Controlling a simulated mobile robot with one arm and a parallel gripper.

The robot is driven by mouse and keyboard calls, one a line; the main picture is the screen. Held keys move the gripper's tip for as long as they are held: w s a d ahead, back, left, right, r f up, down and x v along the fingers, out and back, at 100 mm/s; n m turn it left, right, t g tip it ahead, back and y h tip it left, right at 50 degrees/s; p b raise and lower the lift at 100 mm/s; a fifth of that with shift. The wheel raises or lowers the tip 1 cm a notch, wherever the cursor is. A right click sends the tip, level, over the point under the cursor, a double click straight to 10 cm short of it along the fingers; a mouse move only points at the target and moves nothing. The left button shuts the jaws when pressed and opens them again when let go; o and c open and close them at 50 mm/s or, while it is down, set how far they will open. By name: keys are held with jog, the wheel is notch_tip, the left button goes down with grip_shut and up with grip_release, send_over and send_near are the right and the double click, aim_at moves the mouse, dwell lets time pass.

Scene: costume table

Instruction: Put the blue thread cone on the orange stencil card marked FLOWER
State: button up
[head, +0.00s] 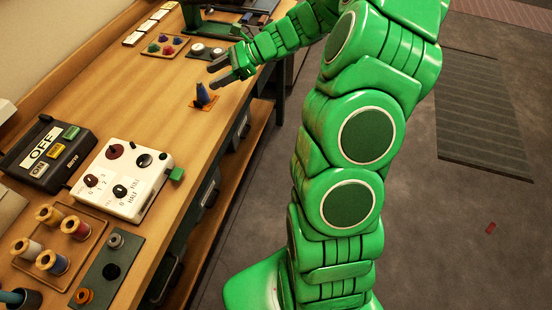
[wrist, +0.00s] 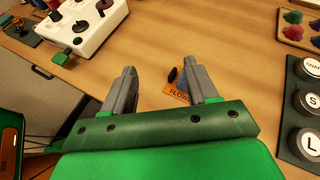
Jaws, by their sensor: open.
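The blue thread cone (head: 203,94) stands on the small orange stencil card (head: 212,107) near the front edge of the wooden table. In the wrist view the card (wrist: 177,98) shows part of the word FLOWER, and the blue cone (wrist: 182,77) is partly hidden behind a finger. A small dark thing shows beside the cone in both views. My gripper (head: 218,77) is open, with its fingers above and just behind the cone. The wrist view shows the two fingers (wrist: 163,84) spread apart with nothing held between them. Whether a finger touches the cone cannot be told.
A white control box (head: 125,180) and a black OFF/ON box (head: 48,147) stand nearer on the table. A tray of thread spools (head: 88,243) is at the front left. Bare wood surrounds the card.

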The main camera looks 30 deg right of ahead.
jog(key=s+a+r+n+g+h, duration=0.25)
jog(key=s+a+n, duration=0.3)
jog(key=s, duration=0.45)
jog(key=s+a+r+n+g+h, duration=0.2)
jog(key=s+a+r+n+g, duration=0.25)
jog(key=s, duration=0.65)
jog(key=s+d+n+h, duration=0.4)
jog(key=s+n, duration=0.1)
jog(key=s, duration=0.5)
jog(key=s+d+n+t+h, duration=0.1)
jog(key=s+d+n+h, duration=0.3)
jog(key=s, duration=0.5)
jog(key=shift+s+d+r+n, duration=0.15)
jog(key=shift+s+r+n, duration=0.25)
jog(key=shift+r+n, duration=0.1)
jog(key=shift+f, duration=0.1)
